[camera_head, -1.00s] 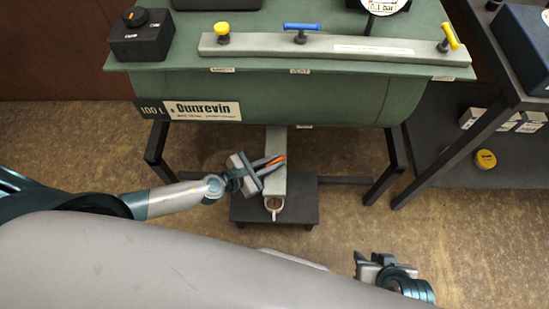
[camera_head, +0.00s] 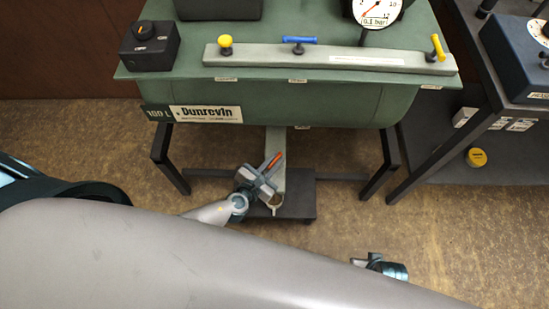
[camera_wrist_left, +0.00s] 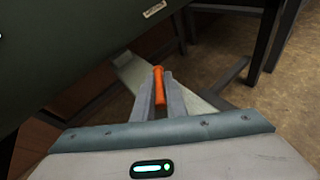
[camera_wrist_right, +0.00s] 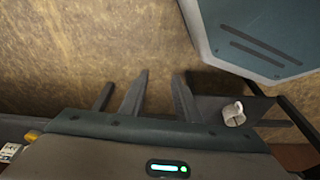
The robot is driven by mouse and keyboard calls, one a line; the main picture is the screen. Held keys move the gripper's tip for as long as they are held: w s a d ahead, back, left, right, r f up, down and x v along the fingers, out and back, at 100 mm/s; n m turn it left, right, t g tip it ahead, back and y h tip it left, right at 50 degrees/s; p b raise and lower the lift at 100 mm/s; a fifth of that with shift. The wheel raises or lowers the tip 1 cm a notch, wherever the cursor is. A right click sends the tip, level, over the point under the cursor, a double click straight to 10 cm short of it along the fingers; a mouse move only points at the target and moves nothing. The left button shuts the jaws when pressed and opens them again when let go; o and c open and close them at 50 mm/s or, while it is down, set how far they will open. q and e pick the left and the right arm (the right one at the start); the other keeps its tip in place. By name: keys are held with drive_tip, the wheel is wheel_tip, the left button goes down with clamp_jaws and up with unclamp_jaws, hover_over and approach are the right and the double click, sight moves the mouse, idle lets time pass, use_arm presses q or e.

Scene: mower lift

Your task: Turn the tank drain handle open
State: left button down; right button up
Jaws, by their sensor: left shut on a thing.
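The orange drain handle (camera_head: 274,159) shows under the front of the green tank (camera_head: 300,103), by a grey-green downward channel (camera_head: 277,145). My left gripper (camera_head: 270,168) is shut on the handle. In the left wrist view the orange handle (camera_wrist_left: 158,88) stands between the two fingers, its tip showing past them. The valve behind the handle is hidden. My right gripper (camera_wrist_right: 160,85) is apart from the tank, its fingers spread and empty over the floor in the right wrist view. In the head view it shows only partly, at the lower right.
A dark low stand (camera_head: 300,200) with a pale ring (camera_head: 275,210) is below the channel. Black tank legs (camera_head: 385,170) stand on either side. A strip with yellow and blue handles (camera_head: 330,56) and a gauge (camera_head: 377,10) are on top. A dark bench (camera_head: 500,110) is at right.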

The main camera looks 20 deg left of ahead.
use_arm(q)
drive_tip(key=n+y+p, duration=0.1)
drive_tip(key=n+y, duration=0.2)
drive_tip(key=shift+w+r, duration=0.1)
drive_tip(key=shift+r, duration=0.05)
drive_tip(key=shift+n+y, duration=0.4)
drive_tip(key=shift+y, duration=0.3)
drive_tip(key=shift+n+y, duration=0.7)
drive_tip(key=shift+y, duration=0.1)
drive_tip(key=shift+a+n+g+y, duration=0.1)
drive_tip(key=shift+n+g+y, duration=0.2)
drive_tip(key=shift+n+y, duration=0.55)
use_arm(e)
drive_tip(key=shift+s+d+f, duration=0.1)
drive_tip(key=shift+s+f, duration=0.15)
drive_tip(key=shift+f, duration=1)
drive_tip(key=shift+s+d+f, duration=0.1)
drive_tip(key=shift+s+f, duration=0.1)
drive_tip(key=shift+f, duration=1.05)
use_arm(q)
drive_tip(key=c, duration=1.8)
unclamp_jaws()
